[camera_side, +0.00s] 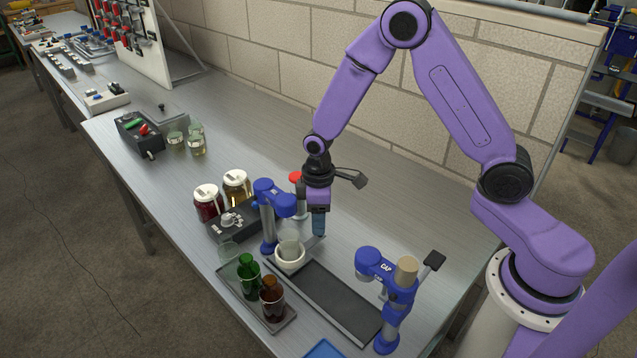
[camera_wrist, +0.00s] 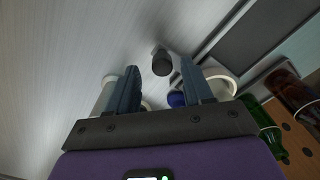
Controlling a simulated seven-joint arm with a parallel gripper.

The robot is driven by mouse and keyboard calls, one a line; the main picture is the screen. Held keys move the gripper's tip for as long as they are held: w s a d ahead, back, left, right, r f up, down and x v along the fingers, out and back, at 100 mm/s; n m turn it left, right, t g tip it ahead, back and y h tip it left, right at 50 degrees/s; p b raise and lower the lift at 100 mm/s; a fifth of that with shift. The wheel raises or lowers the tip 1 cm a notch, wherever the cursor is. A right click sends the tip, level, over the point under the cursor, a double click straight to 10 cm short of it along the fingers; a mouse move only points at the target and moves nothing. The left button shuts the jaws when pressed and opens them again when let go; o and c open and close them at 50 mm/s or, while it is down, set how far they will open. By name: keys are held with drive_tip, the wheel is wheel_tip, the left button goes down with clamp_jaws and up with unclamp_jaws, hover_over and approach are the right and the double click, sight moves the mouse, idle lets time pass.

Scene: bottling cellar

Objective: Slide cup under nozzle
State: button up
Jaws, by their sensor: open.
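A white cup (camera_side: 290,262) stands at the far left end of a dark track (camera_side: 335,300), close to the foot of a blue nozzle stand (camera_side: 268,225). The stand's blue head (camera_side: 282,200) overhangs the cup's area; I cannot tell whether the two line up. My gripper (camera_side: 319,232) points down just right of the cup and behind it, apart from it in the side view. In the wrist view my gripper (camera_wrist: 161,75) has its blue fingers spread with nothing held between them. There the white cup (camera_wrist: 222,78) shows beside the right finger, partly hidden.
A tray (camera_side: 286,322) with a green bottle (camera_side: 248,276) and a brown bottle (camera_side: 272,298) lies in front. A blue stand marked CAP (camera_side: 375,264) stands at the track's right end. Jars (camera_side: 207,203) stand left. The bench behind my gripper is mostly clear.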

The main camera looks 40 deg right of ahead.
wheel_tip(320, 180, up, 16)
drive_tip(key=shift+r, duration=0.2)
drive_tip(key=shift+s, duration=0.1)
idle(0.4)
drive_tip(key=s+d+n, duration=0.2)
drive_tip(key=s+n, duration=0.1)
drive_tip(key=s, duration=2.4)
drive_tip(key=shift+d+r+n, duration=0.2)
drive_tip(key=shift+d+n, duration=0.1)
drive_tip(key=shift+d, duration=0.1)
idle(1.0)
